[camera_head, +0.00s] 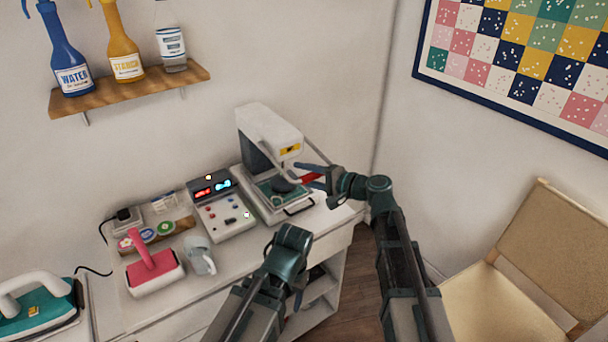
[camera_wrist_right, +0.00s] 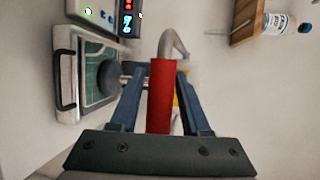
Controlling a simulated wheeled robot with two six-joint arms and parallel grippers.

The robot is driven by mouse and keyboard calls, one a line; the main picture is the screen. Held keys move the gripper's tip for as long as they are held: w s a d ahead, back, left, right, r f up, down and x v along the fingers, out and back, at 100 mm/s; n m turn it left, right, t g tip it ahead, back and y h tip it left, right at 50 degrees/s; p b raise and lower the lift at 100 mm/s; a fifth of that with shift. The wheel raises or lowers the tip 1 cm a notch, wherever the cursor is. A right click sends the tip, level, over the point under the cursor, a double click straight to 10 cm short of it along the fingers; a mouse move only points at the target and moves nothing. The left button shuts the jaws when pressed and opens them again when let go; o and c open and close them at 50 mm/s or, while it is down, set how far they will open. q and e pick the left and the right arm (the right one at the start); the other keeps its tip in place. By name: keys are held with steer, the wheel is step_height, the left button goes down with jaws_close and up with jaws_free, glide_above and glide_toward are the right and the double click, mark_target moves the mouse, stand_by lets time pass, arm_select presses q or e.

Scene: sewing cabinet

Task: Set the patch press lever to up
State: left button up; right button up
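The white patch press (camera_head: 270,128) stands at the right end of the worktop, with a dark round pad over a green plate (camera_head: 262,187). Its lever has a red handle (camera_head: 312,178), which sticks out to the right of the press. My right gripper (camera_head: 302,174) is at the handle, one finger on each side. In the right wrist view, the red handle (camera_wrist_right: 161,95) lies between the two blue fingers (camera_wrist_right: 162,72), with narrow gaps seen beside it. My left gripper (camera_head: 290,250) is in front of the worktop, away from the press; its finger opening is not clear.
A control box (camera_head: 226,212) with lit displays stands left of the press. A grey mug (camera_head: 200,256), a pink-handled tool (camera_head: 152,262) and an iron (camera_head: 38,305) are farther left. A bottle shelf (camera_head: 135,88) hangs above. A chair (camera_head: 520,270) stands at right.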

jaws_close()
stand_by(1.2)
